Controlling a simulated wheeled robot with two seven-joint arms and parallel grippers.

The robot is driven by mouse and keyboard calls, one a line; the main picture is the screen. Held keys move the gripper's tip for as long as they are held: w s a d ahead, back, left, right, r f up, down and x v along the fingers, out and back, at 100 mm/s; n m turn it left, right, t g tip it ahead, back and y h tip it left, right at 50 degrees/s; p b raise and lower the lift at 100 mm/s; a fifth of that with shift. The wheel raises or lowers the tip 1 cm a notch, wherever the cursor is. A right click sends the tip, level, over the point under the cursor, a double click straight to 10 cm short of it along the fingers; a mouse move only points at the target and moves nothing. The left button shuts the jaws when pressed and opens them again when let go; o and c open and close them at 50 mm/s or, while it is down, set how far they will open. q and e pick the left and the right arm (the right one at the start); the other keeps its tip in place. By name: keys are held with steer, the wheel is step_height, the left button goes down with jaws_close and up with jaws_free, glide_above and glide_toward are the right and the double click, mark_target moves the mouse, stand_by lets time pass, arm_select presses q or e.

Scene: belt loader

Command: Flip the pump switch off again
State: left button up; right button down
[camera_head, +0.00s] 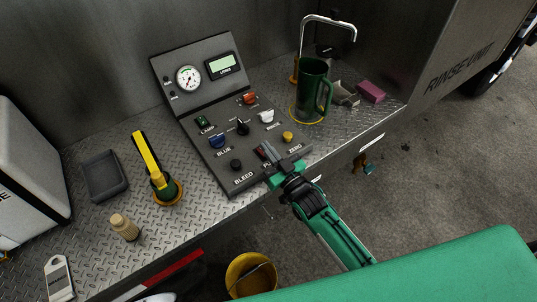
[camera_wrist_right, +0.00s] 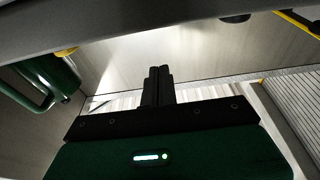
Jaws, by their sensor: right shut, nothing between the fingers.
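The dark control panel (camera_head: 222,133) stands on the metal deck, with a gauge and a small display on its raised back. The pump switch (camera_head: 260,153) is a small dark red rocker near the panel's front edge. Its label is partly covered by my right gripper (camera_head: 271,158), so I cannot tell which way it is tipped. My right gripper's fingertips are at or just over the switch; contact is unclear. In the right wrist view the two dark fingers (camera_wrist_right: 158,73) are together with nothing between them. My left gripper is not in view.
A green mug (camera_head: 311,88) stands under the spout (camera_head: 330,20) at the back right. A yellow-handled tool (camera_head: 148,158) stands left of the panel.

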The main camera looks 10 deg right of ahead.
mark_target(268, 164)
steer(key=shift+s+f+p, duration=0.1)
steer(key=shift+f+p, duration=0.4)
steer(key=shift+f, duration=1.45)
